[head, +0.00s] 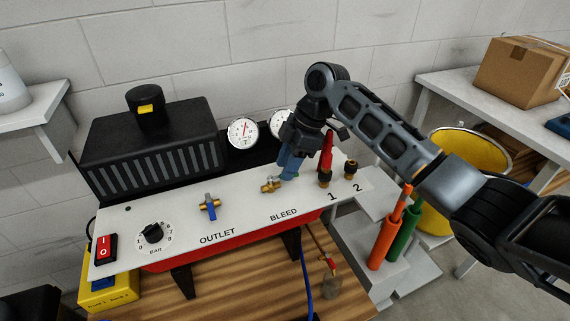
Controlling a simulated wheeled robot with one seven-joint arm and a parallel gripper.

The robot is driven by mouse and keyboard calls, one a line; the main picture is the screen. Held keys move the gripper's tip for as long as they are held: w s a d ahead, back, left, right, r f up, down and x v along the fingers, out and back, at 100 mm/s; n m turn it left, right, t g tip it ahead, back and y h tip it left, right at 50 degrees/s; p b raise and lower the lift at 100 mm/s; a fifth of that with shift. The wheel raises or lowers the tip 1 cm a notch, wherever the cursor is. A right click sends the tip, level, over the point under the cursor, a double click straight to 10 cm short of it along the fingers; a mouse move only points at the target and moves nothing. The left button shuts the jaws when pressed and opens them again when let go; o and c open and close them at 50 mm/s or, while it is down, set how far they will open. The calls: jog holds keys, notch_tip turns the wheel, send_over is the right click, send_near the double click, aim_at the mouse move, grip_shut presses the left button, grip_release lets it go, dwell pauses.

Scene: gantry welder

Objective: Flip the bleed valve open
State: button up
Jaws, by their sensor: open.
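The bleed valve is a small brass fitting (269,185) on the white panel, above the word BLEED. My gripper (288,167) reaches down from the upper right, and its blue fingers are just above and right of the brass body. The fingers are open. They cover much of the valve's upper right side, so its handle cannot be made out clearly. I cannot tell whether the fingers touch it. The outlet valve (209,206), brass with a blue lever pointing toward the front, sits further left above OUTLET.
A hose fitting with a red part (326,158) stands close right of my gripper, at port 1. Two gauges, one plainly visible (243,133), stand behind. A pressure knob (153,232) and red switch (105,249) are at left.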

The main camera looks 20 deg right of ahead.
jog(key=shift+a+f, duration=0.25)
jog(key=shift+f, duration=0.35)
grip_shut()
dwell(0.3)
